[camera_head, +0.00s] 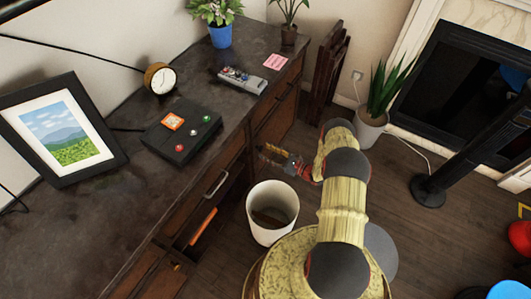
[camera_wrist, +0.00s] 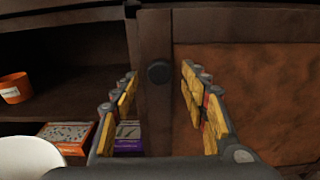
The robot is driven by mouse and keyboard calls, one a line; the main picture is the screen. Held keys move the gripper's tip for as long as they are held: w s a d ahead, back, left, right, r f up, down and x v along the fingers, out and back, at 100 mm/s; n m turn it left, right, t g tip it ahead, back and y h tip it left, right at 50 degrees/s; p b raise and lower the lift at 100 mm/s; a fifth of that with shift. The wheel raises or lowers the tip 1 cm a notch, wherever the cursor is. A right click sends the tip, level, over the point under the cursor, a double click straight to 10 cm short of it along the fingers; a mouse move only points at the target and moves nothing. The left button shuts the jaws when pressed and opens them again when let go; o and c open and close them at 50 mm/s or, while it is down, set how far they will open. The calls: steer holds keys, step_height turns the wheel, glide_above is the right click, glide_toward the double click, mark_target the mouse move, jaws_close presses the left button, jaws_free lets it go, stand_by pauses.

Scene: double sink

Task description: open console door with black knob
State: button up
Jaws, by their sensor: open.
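The console (camera_head: 120,200) is a long dark wooden cabinet along the wall in the head view. The door (camera_wrist: 250,95) fills the right of the wrist view, with a brown panel in a dark frame, and looks closed. The black knob (camera_wrist: 158,72) is round and sits on the frame left of the panel. My gripper (camera_wrist: 159,76) is open, with a yellow-padded finger on each side of the knob in the picture. I cannot tell whether either finger touches it. In the head view my gripper (camera_head: 268,156) is at the console front; the knob is not discernible there.
An open shelf left of the door holds an orange cup (camera_wrist: 14,88) and boxes (camera_wrist: 68,134). A white bin (camera_head: 272,212) stands on the floor beside my arm and the console. A potted plant (camera_head: 371,127) and black stand (camera_head: 430,190) are to the right.

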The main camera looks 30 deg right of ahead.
steer(key=shift+w+a, duration=0.4)
steer(key=shift+w, duration=0.15)
steer(key=c, duration=0.3)
steer(key=c, duration=0.8)
jaws_close()
